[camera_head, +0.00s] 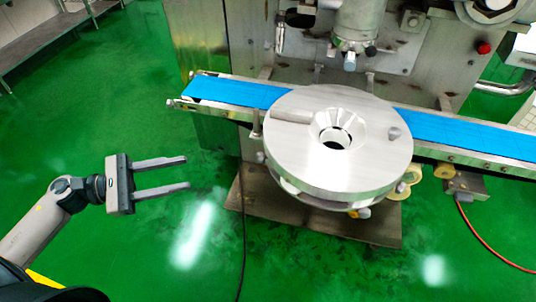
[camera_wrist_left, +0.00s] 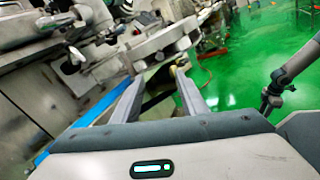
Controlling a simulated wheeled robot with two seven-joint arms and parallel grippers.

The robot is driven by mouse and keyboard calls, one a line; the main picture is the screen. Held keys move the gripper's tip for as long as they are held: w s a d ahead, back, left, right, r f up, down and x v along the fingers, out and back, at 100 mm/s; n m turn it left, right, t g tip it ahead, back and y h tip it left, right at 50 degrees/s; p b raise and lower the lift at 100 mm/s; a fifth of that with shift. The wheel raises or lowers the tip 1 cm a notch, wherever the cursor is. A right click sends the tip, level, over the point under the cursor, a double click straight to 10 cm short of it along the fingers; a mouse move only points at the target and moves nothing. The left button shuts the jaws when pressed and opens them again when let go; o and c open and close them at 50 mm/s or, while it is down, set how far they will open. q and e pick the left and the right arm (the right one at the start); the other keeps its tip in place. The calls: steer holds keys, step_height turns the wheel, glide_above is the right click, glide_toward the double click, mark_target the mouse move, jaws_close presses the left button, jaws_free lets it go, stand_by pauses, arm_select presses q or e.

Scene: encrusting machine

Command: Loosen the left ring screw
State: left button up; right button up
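The encrusting machine has a large round metal disc (camera_head: 300,150) with a funnel-shaped hole. A thin upright metal post (camera_head: 256,125) stands at the disc's left edge, and a small knob (camera_head: 260,157) sits below it. Above the disc hangs a metal nozzle (camera_head: 356,28) with small fittings around its lower end. I cannot tell which of these is the left ring screw. My left gripper (camera_head: 187,173) is open and empty, left of the disc and apart from it. Its two fingers (camera_wrist_left: 160,80) point toward the machine in the left wrist view. My right gripper (camera_wrist_left: 268,101) shows small and unclear there.
A blue conveyor belt (camera_head: 235,92) runs behind the disc and out to both sides. A base plate (camera_head: 310,222) lies beneath it. A dark cable (camera_head: 243,215) hangs at the front. Green floor (camera_head: 120,110) is clear around my left gripper.

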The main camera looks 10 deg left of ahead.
arm_select(q)
steer(key=shift+s+a, duration=0.1)
steer(key=shift+a, duration=0.05)
arm_select(e)
steer(key=shift+r, duration=0.1)
arm_select(q)
steer(key=p, duration=0.4)
glide_toward(262, 157)
steer(key=w, duration=0.1)
arm_select(e)
steer(key=w+a+r+t+y, duration=0.1)
steer(key=w+a+r+t, duration=0.2)
steer(key=a, duration=0.1)
arm_select(q)
steer(key=f+p+x, duration=0.1)
steer(key=p+x, duration=0.1)
steer(key=x, duration=0.4)
steer(key=shift+d, duration=0.3)
arm_select(e)
steer(key=shift+g, duration=0.6)
steer(key=shift+s+d+f, duration=0.25)
steer(key=shift+s+d, duration=0.1)
steer(key=shift+s, duration=0.45)
steer(key=shift+s+d+f, duration=0.3)
steer(key=shift+s, duration=0.55)
steer(key=shift+s+d+f, duration=0.25)
steer(key=shift+s+d, duration=0.1)
steer(key=shift+s, duration=0.45)
